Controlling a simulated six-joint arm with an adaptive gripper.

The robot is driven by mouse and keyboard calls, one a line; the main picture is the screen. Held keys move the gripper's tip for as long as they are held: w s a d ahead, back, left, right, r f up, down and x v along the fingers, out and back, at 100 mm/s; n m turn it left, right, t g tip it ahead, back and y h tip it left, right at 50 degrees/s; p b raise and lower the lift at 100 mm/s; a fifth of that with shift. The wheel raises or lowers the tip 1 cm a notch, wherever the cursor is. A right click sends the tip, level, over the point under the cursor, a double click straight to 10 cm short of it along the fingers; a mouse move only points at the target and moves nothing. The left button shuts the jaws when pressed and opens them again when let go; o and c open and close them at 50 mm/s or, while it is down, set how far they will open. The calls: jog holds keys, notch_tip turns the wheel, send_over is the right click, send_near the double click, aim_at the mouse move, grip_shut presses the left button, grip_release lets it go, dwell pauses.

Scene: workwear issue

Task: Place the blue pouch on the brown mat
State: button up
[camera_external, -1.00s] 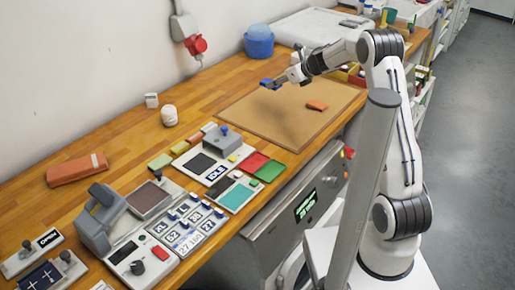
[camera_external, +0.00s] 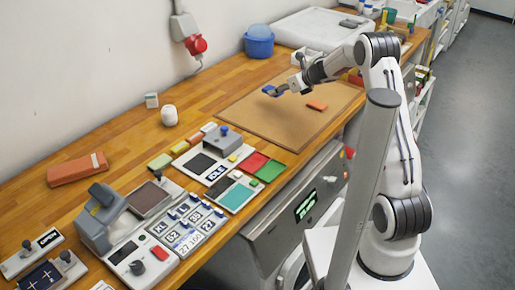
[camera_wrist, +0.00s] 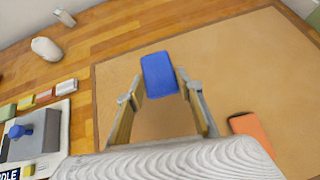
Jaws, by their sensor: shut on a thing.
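The blue pouch (camera_external: 270,90) is held at the tip of my gripper (camera_external: 279,91). In the wrist view the blue pouch (camera_wrist: 159,73) sits between the two fingertips (camera_wrist: 160,92), and my gripper is shut on it. The brown mat (camera_external: 268,123) lies flat on the wooden bench under the gripper. In the wrist view the mat (camera_wrist: 215,60) spreads behind and around the pouch. The pouch appears over the mat's left part; I cannot tell whether it touches the mat.
An orange pouch (camera_external: 317,105) lies on the mat to the right of my gripper. A control panel (camera_external: 214,168) and colored blocks stand to the left of the mat. A blue tub (camera_external: 259,44) and a white tray (camera_external: 320,32) are at the back. Much of the mat is bare.

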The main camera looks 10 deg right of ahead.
aim_at(279, 96)
jog(key=shift+f, duration=1.55)
jog(key=shift+f, duration=1.9)
jog(key=shift+f, duration=0.15)
jog(key=o, duration=1.2)
jog(key=shift+v, duration=0.85)
jog(key=v, duration=1)
jog(key=shift+r, duration=0.2)
